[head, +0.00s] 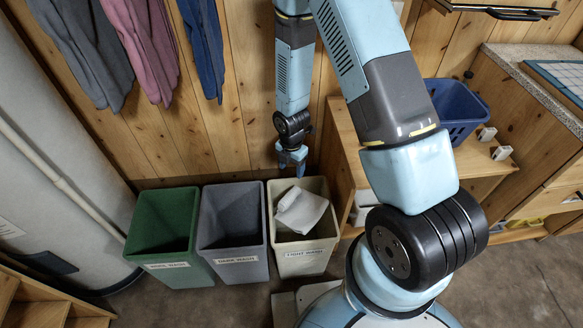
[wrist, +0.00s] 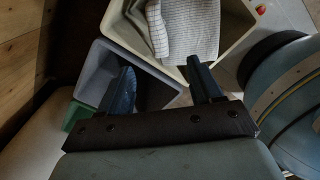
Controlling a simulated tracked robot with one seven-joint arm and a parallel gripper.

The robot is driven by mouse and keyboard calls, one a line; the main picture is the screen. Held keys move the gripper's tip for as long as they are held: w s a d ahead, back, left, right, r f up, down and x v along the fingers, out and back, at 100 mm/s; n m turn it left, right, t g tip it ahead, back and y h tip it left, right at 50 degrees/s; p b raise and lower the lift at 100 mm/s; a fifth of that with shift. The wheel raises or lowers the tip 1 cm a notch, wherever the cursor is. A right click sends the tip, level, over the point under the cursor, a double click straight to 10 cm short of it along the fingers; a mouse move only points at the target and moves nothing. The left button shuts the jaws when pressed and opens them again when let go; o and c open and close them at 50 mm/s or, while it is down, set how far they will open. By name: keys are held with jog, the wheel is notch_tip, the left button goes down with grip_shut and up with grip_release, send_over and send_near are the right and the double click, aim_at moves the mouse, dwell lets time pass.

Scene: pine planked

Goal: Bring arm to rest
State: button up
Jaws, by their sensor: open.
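My gripper (head: 292,163) hangs above the back edge of the cream bin labelled light wash (head: 300,257). In the wrist view my gripper (wrist: 161,75) has its two fingers spread apart with nothing between them. A whitish cloth (head: 301,210) lies in the cream bin, in front of and below the fingers. In the wrist view the cloth (wrist: 192,28) shows a fine woven texture inside the cream bin (wrist: 243,30). My arm reaches up from my base and bends back down toward the wall.
A grey bin (head: 234,268) and a green bin (head: 169,270) stand to the left in a row. A blue basket (head: 455,108) sits on a wooden shelf at right. Clothes (head: 145,40) hang on the plank wall. A white cylinder (head: 55,165) stands at far left.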

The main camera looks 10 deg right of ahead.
dwell(0.3)
jog(key=d+r+m+t, duration=0.1)
jog(key=d+r+m, duration=0.25)
jog(key=r, duration=0.65)
jog(key=d+r+m+t, duration=0.15)
jog(key=r+m, duration=0.35)
jog(key=r, duration=0.6)
jog(key=d+r+m, duration=0.3)
jog(key=r+m, duration=0.2)
jog(key=r, duration=0.5)
jog(key=s+d+r+m+t, duration=0.1)
jog(key=s+d+r+m, duration=0.2)
jog(key=s+r+m, duration=0.3)
jog(key=s+d+r+m+t, duration=0.2)
jog(key=s+r+m, duration=0.5)
jog(key=s+r, duration=0.6)
jog(key=shift+s+d, duration=0.3)
jog(key=shift+d, duration=0.2)
jog(key=shift+m, duration=0.25)
jog(key=shift+c, duration=0.5)
